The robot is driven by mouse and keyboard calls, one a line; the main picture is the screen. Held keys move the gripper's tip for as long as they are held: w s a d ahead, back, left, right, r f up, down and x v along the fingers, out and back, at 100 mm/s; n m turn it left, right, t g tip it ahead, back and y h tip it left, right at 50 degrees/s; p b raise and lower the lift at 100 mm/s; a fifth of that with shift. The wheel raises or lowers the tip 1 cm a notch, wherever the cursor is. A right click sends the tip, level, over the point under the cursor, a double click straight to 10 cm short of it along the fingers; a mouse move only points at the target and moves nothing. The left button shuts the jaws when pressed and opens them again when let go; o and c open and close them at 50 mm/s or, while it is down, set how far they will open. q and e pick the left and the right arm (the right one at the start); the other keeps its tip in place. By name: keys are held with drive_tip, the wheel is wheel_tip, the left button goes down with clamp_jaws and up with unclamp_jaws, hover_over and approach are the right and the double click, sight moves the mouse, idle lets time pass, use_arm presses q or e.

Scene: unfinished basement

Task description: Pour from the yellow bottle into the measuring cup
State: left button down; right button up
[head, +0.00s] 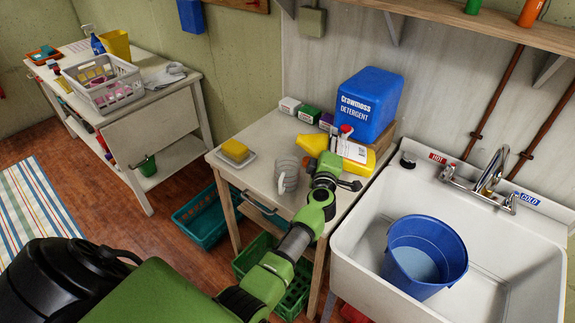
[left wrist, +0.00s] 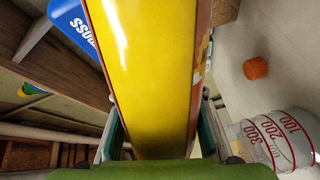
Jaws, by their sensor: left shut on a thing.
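The yellow bottle (head: 358,155), with a white label, is tilted well over above the small table, its narrower end to the left. My left gripper (head: 328,168) is shut on it; its yellow body fills the middle of the left wrist view (left wrist: 150,70) between the fingers (left wrist: 160,135). The clear measuring cup (head: 287,173) stands on the table just left of my gripper. It also shows at the lower right of the left wrist view (left wrist: 272,140), with red marks. I cannot tell whether liquid is flowing or in the cup. My right gripper is not in view.
An orange cap (left wrist: 256,68) lies near the cup in the left wrist view. A yellow sponge on a dish (head: 235,151), small boxes (head: 308,115) and a blue detergent box (head: 368,103) crowd the table (head: 258,143). A sink (head: 350,245) with a blue bucket (head: 425,255) is to the right.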

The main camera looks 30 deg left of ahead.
use_arm(q)
drive_tip(key=shift+r, duration=0.1)
drive_tip(key=shift+f+n+b, duration=0.6)
drive_tip(key=shift+b, duration=0.1)
drive_tip(key=shift+w, duration=0.1)
drive_tip(key=shift+f+n+b, duration=0.5)
drive_tip(key=shift+f+b, duration=0.1)
drive_tip(key=shift+b, duration=0.1)
drive_tip(key=shift+f, duration=0.2)
